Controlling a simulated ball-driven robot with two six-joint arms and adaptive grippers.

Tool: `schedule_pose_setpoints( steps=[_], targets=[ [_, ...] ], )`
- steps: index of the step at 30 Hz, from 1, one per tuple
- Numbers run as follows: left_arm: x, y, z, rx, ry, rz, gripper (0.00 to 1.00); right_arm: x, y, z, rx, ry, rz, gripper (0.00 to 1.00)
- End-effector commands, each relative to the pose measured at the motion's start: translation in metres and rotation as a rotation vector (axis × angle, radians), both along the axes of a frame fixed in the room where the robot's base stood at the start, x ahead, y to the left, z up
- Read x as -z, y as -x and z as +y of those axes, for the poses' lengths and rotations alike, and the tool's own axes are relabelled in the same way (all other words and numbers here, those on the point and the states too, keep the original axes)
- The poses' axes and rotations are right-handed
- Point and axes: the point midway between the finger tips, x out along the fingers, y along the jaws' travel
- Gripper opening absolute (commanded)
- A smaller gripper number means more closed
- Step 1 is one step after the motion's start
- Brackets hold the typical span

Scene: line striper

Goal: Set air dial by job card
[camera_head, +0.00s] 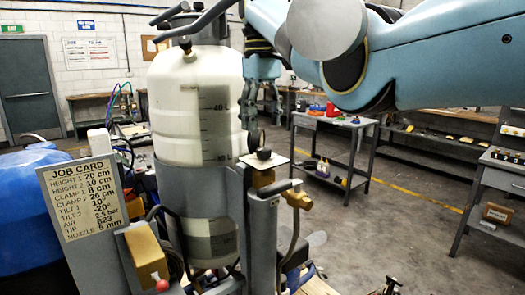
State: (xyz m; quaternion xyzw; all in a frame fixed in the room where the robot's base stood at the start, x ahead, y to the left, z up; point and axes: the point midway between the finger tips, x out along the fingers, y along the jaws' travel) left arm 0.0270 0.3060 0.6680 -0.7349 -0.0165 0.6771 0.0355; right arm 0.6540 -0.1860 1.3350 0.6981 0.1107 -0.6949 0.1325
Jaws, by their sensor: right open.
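The job card (82,198) stands upright at the left. Its AIR line reads 2.5 bar. A black round knob (264,154), seemingly the air dial, sits on a pale square plate (283,161) on the striper, right of the white tank. Any marks on the plate are too small to read. My right gripper (256,125) comes in from the upper right and points down just above the knob. It is open and appears empty. I cannot tell whether a fingertip touches the knob. My left gripper is not in view.
The tall white graduated tank (180,105) stands close left of my right gripper. A brass fitting (297,198) and hose hang right of the knob. A blue tank (30,205) is at far left. A grey cart (335,150) stands behind on open floor.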

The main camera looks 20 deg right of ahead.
Motion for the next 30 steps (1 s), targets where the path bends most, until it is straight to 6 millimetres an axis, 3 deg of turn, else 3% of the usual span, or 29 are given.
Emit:
schedule_pose_setpoints(
  steps=[5,10,15,21,30],
  targets=[
    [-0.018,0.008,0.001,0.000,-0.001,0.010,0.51,0.030,0.000,-0.001,0.000,0.000,0.000,0.55],
    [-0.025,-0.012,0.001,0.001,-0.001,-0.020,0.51,0.053,-0.001,-0.002,0.000,0.001,-0.001,0.55],
    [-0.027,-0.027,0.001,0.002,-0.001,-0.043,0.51,0.062,-0.001,-0.002,0.000,0.000,-0.003,0.55],
    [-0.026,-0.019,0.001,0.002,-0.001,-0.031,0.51,0.063,-0.001,-0.002,0.000,0.000,-0.003,0.55],
    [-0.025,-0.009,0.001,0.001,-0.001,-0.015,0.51,0.063,-0.001,-0.002,0.000,0.000,-0.003,0.19]
  ],
)
